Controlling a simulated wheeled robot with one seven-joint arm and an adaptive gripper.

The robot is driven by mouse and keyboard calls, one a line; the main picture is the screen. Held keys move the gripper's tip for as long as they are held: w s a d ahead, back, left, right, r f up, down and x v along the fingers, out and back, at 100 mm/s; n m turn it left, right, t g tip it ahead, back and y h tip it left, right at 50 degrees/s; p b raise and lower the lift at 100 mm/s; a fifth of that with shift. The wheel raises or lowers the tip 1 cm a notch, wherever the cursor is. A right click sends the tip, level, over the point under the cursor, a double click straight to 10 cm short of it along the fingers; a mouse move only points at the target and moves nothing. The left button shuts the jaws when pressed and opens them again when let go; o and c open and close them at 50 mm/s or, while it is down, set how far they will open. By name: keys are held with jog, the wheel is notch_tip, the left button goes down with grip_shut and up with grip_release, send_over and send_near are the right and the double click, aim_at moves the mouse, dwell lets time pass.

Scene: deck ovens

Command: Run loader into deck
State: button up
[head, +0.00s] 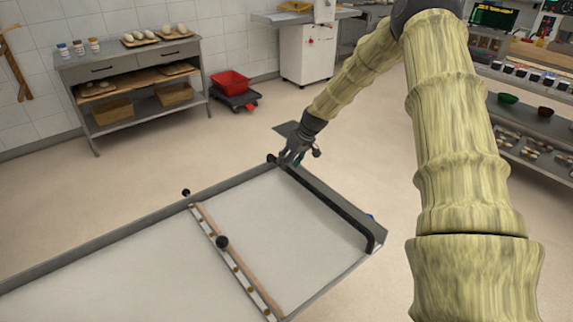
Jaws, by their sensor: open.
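The loader (110,270) is a long, flat white surface with raised grey side rails, running from the lower left to the middle. A black bar (328,204) lies along its right end. My gripper (291,160) is open at the loader's far right corner, close to the far end of the black bar. I cannot tell whether its fingers touch the bar. No oven deck opening shows clearly in the head view.
A work table (130,62) with dough, jars and boxes stands at the back left. A red bin (230,82) sits on a dark dolly beside it. A white machine (307,55) is at the back. Shelves with bowls (545,113) stand right. The floor between is clear.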

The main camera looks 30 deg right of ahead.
jog(key=shift+x, duration=1.2)
grip_shut()
